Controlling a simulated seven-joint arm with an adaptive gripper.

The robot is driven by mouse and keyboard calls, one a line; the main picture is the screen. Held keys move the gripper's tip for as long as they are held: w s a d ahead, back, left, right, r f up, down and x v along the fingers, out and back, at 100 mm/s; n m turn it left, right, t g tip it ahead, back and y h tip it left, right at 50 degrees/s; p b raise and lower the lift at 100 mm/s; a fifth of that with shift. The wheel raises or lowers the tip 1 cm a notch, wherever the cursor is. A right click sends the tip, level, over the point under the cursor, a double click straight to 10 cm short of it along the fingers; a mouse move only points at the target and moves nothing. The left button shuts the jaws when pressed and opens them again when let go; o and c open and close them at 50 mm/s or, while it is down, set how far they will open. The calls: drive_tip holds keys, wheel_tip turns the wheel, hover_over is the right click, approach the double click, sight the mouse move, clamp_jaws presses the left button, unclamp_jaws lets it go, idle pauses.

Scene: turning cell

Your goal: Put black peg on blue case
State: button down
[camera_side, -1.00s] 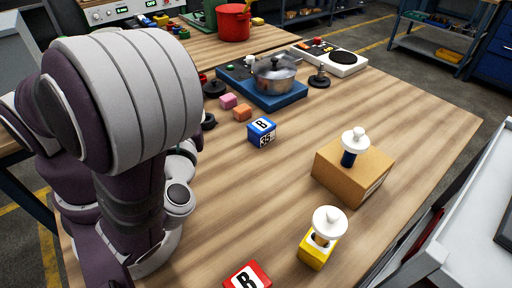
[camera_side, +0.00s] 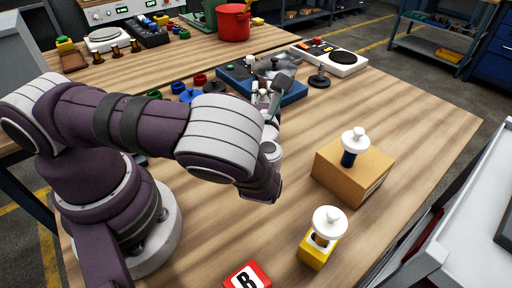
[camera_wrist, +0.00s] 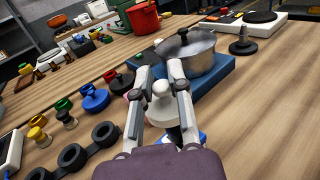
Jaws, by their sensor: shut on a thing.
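My gripper (camera_wrist: 160,80) is shut on the white knob of a peg (camera_wrist: 161,110). The peg has a white round flange and a dark, apparently black, shaft below it, mostly hidden. A small part of the blue case (camera_wrist: 202,136) shows below and beside the peg in the wrist view. I cannot tell whether the shaft is above the case or inside it. In the side view my arm hides the case and most of the gripper.
A metal pot (camera_wrist: 187,52) on a blue stove base (camera_wrist: 214,76) stands just beyond the gripper. A black knobbed piece (camera_side: 319,77) is right of it. White-knobbed pegs stand on a cardboard box (camera_side: 340,178) and a yellow case (camera_side: 316,253). Black rings (camera_wrist: 72,157) lie at left.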

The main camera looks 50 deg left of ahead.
drive_tip(key=shift+f, duration=0.3)
drive_tip(key=c, duration=1.1)
unclamp_jaws()
drive_tip(key=shift+f, duration=0.1)
drive_tip(key=shift+o, duration=0.2)
